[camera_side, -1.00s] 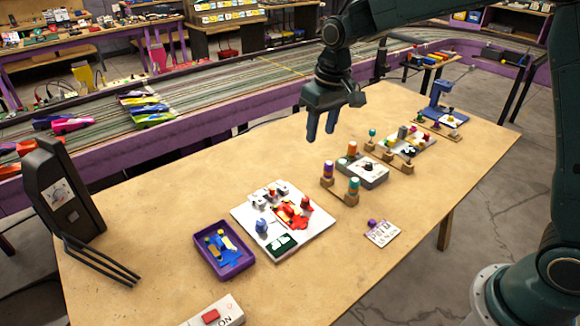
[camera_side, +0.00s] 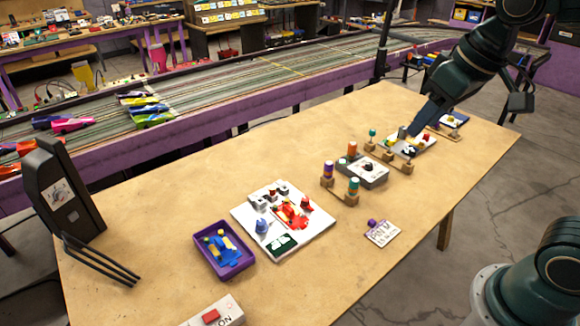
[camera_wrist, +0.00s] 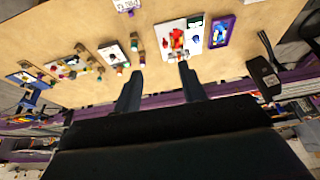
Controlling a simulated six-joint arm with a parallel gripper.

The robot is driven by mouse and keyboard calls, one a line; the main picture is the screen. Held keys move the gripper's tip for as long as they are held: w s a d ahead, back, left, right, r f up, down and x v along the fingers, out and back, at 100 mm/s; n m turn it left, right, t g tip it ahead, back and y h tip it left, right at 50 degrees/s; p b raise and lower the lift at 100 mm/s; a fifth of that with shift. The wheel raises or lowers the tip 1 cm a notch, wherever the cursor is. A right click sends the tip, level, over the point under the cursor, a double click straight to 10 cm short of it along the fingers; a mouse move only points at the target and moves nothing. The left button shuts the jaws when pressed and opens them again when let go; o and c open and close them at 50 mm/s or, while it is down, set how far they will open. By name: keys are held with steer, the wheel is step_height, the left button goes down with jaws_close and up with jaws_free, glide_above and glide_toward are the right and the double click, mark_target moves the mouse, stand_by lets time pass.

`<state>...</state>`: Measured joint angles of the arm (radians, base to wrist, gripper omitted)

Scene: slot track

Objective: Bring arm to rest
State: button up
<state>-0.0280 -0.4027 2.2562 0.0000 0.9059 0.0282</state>
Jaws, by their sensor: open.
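My gripper (camera_side: 425,120) is at the right in the side view, raised over the far right part of the wooden table (camera_side: 180,180). In that view it overlaps the white board with small coloured parts (camera_side: 398,146). In the wrist view the two fingers of my gripper (camera_wrist: 160,85) are spread apart with nothing between them. The table lies beyond the fingertips there, and I see no contact. My arm is folded back toward the right edge of the side view.
A white board with red parts (camera_side: 318,226) and a purple tray (camera_side: 240,262) are on the table. A grey block (camera_side: 375,178), wooden stands (camera_side: 345,198) and a small card (camera_side: 382,236) are nearby. A dark upright device (camera_side: 75,200) stands left. The slot track (camera_side: 220,95) runs behind.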

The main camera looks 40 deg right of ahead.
steer(key=s+f+t, duration=0.1)
steer(key=s+f, duration=0.1)
steer(key=s, duration=0.6)
steer(key=shift+s+d, duration=0.35)
steer(key=shift+s, duration=0.05)
steer(key=shift+o, duration=0.5)
steer(key=shift+w+r, duration=0.1)
stand_by(0.4)
